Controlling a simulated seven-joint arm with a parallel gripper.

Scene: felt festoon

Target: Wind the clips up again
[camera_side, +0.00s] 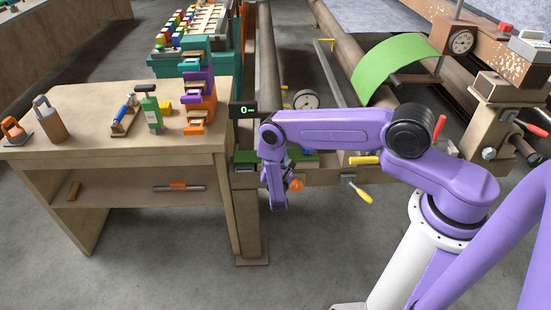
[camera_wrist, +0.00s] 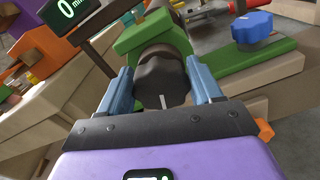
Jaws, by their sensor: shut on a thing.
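In the wrist view my gripper (camera_wrist: 160,70) has its two blue fingers on either side of a dark ribbed knob (camera_wrist: 162,84) with a pale pointer line, and is shut on it. The knob sits on the front of a green housing (camera_wrist: 150,36). A small black display (camera_wrist: 68,10) beside it reads 0; it also shows in the side view (camera_side: 243,111). In the side view my arm largely hides the knob and fingertips. No clips can be made out for certain in either view.
A blue knob (camera_wrist: 252,27) stands right of my fingers.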

